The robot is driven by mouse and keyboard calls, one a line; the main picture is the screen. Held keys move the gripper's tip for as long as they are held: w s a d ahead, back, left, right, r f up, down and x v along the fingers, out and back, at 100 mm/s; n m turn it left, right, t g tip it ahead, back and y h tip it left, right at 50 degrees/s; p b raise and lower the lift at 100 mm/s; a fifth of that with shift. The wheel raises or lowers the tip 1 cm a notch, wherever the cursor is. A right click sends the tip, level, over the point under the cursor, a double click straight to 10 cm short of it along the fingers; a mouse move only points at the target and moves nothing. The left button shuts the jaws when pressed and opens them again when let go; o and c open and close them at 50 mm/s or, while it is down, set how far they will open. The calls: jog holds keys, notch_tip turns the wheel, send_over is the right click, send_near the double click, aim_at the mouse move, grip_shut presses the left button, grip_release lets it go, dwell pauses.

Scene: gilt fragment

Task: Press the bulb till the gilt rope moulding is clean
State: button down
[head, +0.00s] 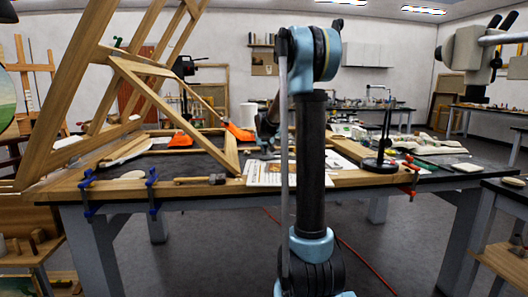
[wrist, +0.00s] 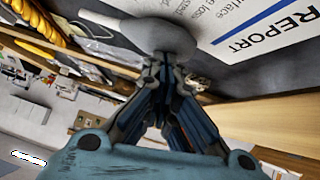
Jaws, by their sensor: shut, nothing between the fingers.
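My gripper (wrist: 168,62) is shut and empty in the wrist view. A smooth grey rounded thing, likely the bulb (wrist: 138,30), lies just beyond the fingertips. The fingertips overlap its edge in the picture; I cannot tell whether they touch it. A yellow-gold twisted length, likely the gilt rope moulding (wrist: 42,18), runs along the upper left of the wrist view; how clean it is cannot be told. In the head view my arm stands in the middle and largely hides my gripper. The bulb and moulding cannot be made out clearly there.
A printed report sheet (wrist: 265,35) lies right of the bulb. On the workbench (head: 400,181), a wooden frame (head: 125,85) leans at left. Blue clamps (head: 152,190) and a hammer (head: 205,180) are at the front edge. A dark stand (head: 383,150) is at right.

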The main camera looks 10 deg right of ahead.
jog(key=shift+r, duration=0.35)
jog(key=r, duration=0.3)
jog(key=shift+s+a+r, duration=0.25)
jog(key=shift+a+r, duration=0.05)
jog(key=shift+a, duration=0.05)
jog(key=d+v, duration=0.1)
jog(key=v, duration=0.8)
jog(key=shift+a, duration=0.45)
jog(key=shift+s+r, duration=0.1)
jog(key=shift+d, duration=0.1)
jog(key=shift+s+d+r+m+t+y, duration=0.25)
jog(key=shift+s+d+t+y, duration=0.25)
jog(key=shift+d, duration=0.3)
jog(key=shift+s+d+r+m+t+y, duration=0.2)
jog(key=shift+s+d+m+t+y, duration=0.1)
jog(key=shift+s+d+y, duration=0.45)
jog(key=shift+w+d+h, duration=0.1)
jog(key=shift+w+h, duration=0.05)
jog(key=shift+h, duration=0.1)
